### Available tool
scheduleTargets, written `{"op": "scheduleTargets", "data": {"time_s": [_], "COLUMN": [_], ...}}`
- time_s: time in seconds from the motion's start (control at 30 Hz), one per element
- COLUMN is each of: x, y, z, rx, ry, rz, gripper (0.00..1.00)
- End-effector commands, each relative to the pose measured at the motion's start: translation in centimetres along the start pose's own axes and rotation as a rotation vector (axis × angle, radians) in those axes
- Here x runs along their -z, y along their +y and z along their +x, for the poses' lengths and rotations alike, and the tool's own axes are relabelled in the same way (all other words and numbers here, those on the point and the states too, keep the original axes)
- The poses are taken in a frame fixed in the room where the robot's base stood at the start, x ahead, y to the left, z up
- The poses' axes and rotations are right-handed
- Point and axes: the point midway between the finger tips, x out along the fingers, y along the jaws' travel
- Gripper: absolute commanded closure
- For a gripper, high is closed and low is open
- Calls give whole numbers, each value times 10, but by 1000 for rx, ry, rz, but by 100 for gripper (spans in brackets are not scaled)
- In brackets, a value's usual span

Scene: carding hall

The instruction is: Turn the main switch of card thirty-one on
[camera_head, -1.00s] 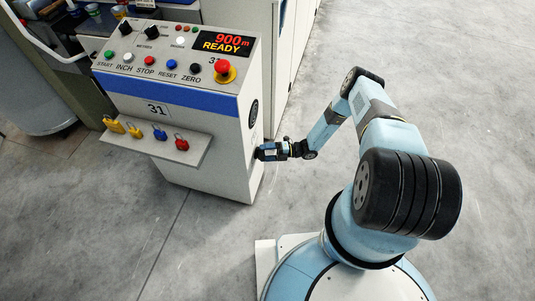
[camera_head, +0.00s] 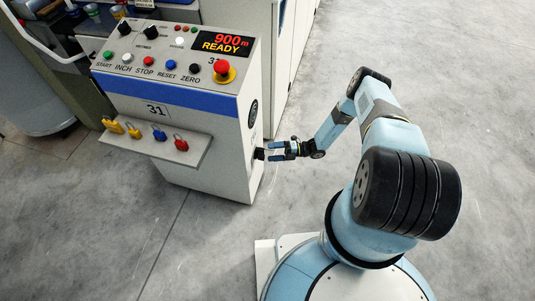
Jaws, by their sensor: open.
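The card's console (camera_head: 200,99) is a white cabinet with a blue stripe and the number 31. A small black knob (camera_head: 259,154) sticks out low on its right side and seems to be the main switch; its set position is too small to tell. The display (camera_head: 221,43) reads "900 m READY".
A round black fitting (camera_head: 253,113) sits above the knob. A red emergency button (camera_head: 224,70) and several coloured buttons are on the console top. A shelf (camera_head: 195,158) in front carries yellow, blue and red padlocks. The grey floor to the right is clear.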

Motion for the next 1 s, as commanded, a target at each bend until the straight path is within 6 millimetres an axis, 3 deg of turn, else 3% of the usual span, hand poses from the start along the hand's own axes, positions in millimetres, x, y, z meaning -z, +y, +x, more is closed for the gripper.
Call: {"op": "scheduleTargets", "data": {"time_s": [0.2,0.5,1.0], "x": [1,2,2], "y": [-1,-2,-2], "z": [-46,-89,-99], "rx": [2,2,2], "ry": [-2,-1,0], "rz": [0,2,2], "gripper": [0,0,0]}}
